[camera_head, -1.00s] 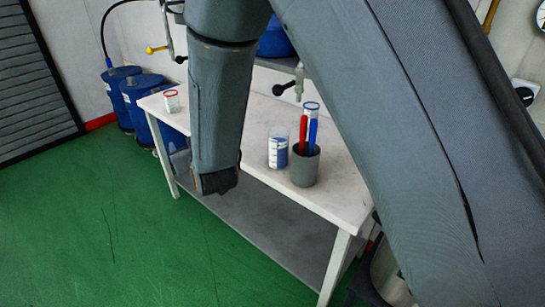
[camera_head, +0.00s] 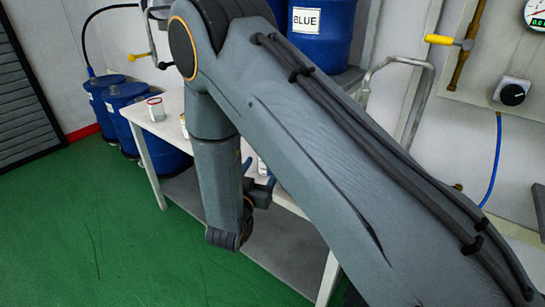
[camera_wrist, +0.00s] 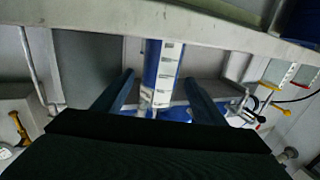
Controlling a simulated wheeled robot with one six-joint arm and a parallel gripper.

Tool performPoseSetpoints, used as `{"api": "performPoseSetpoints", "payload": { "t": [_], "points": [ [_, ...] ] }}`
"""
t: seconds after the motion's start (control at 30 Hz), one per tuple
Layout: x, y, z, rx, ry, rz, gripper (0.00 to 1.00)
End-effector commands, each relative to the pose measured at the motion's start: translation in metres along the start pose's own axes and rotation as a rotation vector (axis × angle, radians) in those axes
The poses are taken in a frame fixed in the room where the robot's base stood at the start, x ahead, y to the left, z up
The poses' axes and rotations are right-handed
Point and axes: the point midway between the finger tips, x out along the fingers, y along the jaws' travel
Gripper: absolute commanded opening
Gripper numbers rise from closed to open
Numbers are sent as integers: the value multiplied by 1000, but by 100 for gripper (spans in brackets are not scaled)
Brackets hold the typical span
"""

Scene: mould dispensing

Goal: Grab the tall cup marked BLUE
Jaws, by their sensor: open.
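A clear tall cup (camera_wrist: 163,75) with printed graduation marks and blue on it stands upright between the fingers of my gripper (camera_wrist: 159,80) in the wrist view. Its lettering is too small to read. The fingers are open, one on each side, with gaps to the cup. In the head view a sliver of a whitish cup (camera_head: 262,168) shows on the table beside my gripper (camera_head: 258,182); my arm hides most of it. The grey pot with red and blue markers is hidden behind my arm.
A red-rimmed cup (camera_head: 155,108) stands on the white table's (camera_head: 150,128) left end, with another cup (camera_head: 184,126) partly hidden. A blue drum labelled BLUE (camera_head: 306,25) stands on a shelf above. Blue drums (camera_head: 122,95) stand left of the table.

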Motion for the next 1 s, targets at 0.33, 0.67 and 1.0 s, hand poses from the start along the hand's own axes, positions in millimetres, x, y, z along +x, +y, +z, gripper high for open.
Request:
{"api": "performPoseSetpoints", "payload": {
  "t": [0.33, 0.67, 1.0],
  "points": [
    [40, 1, 0, 1, 0, 3, 65],
    [71, -1, 1, 0, -1, -1, 65],
    [71, -1, 1, 1, -1, -2, 40]
  ]
}}
